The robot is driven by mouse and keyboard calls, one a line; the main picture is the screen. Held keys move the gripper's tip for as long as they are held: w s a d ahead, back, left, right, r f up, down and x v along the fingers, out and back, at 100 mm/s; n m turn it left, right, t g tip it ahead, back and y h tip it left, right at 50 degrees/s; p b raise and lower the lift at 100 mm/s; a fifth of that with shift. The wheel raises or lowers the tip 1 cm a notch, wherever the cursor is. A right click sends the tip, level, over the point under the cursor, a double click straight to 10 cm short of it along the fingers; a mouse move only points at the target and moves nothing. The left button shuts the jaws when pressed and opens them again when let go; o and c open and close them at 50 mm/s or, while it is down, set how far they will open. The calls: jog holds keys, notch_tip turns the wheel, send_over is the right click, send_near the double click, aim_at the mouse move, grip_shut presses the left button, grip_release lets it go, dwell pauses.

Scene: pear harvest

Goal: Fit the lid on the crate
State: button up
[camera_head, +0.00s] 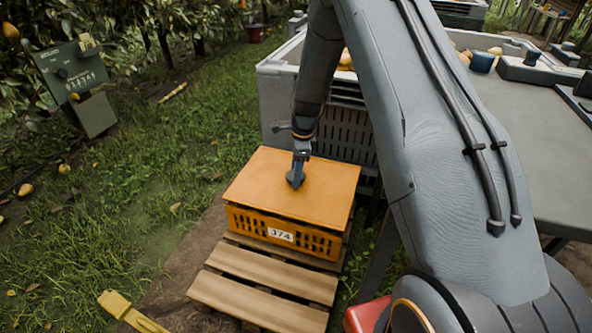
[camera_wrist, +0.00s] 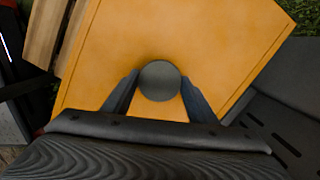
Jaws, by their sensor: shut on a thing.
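The orange lid (camera_head: 325,179) lies over the top of the orange crate (camera_head: 300,237), which bears a white label reading 374. The lid looks nearly flat, and a dark line shows between it and the crate's front wall. I cannot tell whether it is seated all round. My gripper (camera_head: 296,178) is at the middle of the lid. In the wrist view my gripper (camera_wrist: 158,92) is shut on the round dark knob (camera_wrist: 160,78) of the lid, with one finger on each side. The lid (camera_wrist: 215,45) fills most of that view.
The crate stands on a wooden pallet (camera_head: 262,302). A large grey bin (camera_head: 285,105) stands close behind it. A grey table (camera_head: 535,130) with a blue cup (camera_head: 482,62) is at the right. Grass (camera_head: 130,230) lies open at the left, with a yellow object (camera_head: 130,311) in front.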

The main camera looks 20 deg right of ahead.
jog(key=shift+f+b, duration=0.5)
jog(key=shift+f, duration=0.5)
jog(key=shift+p, duration=0.7)
dwell(0.5)
jog(key=shift+f, duration=0.55)
dwell(0.4)
jog(key=o, duration=1)
jog(key=shift+s+d+r+p, duration=0.1)
jog(key=shift+d+r+p, duration=0.1)
jog(key=shift+r+p, duration=1.35)
jog(key=shift+w+d+r+p, duration=0.15)
jog(key=shift+r+p, duration=0.85)
jog(key=shift+r, duration=1.1)
jog(key=shift+s+d+r+p, duration=0.15)
jog(key=shift+d+r+p, duration=0.1)
jog(key=shift+r+p, duration=1.3)
jog(key=shift+r+b, duration=0.25)
jog(key=shift+b, duration=0.1)
